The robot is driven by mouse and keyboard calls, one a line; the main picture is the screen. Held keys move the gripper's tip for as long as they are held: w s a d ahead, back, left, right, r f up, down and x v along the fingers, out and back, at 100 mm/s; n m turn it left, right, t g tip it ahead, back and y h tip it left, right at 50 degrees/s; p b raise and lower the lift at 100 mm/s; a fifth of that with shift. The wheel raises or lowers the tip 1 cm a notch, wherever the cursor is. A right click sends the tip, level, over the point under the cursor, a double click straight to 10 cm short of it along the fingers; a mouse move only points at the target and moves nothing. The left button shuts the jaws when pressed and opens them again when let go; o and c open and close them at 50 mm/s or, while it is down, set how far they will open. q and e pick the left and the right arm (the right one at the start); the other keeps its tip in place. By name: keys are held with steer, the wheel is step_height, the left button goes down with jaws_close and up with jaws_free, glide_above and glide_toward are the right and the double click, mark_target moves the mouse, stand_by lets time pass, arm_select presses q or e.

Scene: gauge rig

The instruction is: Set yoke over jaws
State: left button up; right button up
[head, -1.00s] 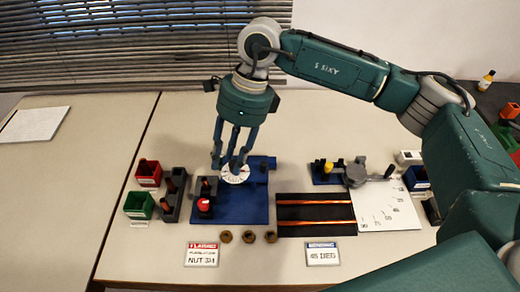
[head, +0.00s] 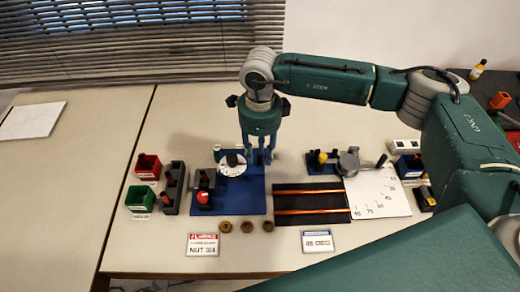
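My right gripper (head: 258,158) points straight down over the back right of a blue base plate (head: 236,200). Its fingers look spread, with a gap between them. I cannot tell whether a small dark part stands between the tips. A white round dial with a dark knob (head: 232,165) sits on the plate, just left of the fingers. A dark block with a red knob (head: 203,197) stands at the plate's left. I cannot make out for certain which parts are the yoke and the jaws. My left gripper is out of view.
A dark rack (head: 173,190), a red bin (head: 147,167) and a green bin (head: 140,199) stand left. Several brass nuts (head: 246,227) lie in front. A black mat with copper tubes (head: 311,204) and a blue bending tool (head: 325,162) are right. The left table is mostly clear.

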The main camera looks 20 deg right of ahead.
steer(key=shift+f, duration=0.2)
steer(key=shift+c, duration=0.5)
jaws_close()
steer(key=b, duration=0.6)
glide_above(225, 165)
steer(key=shift+d+r+p, duration=0.15)
steer(key=shift+p, duration=0.15)
steer(key=shift+o, duration=0.5)
jaws_free()
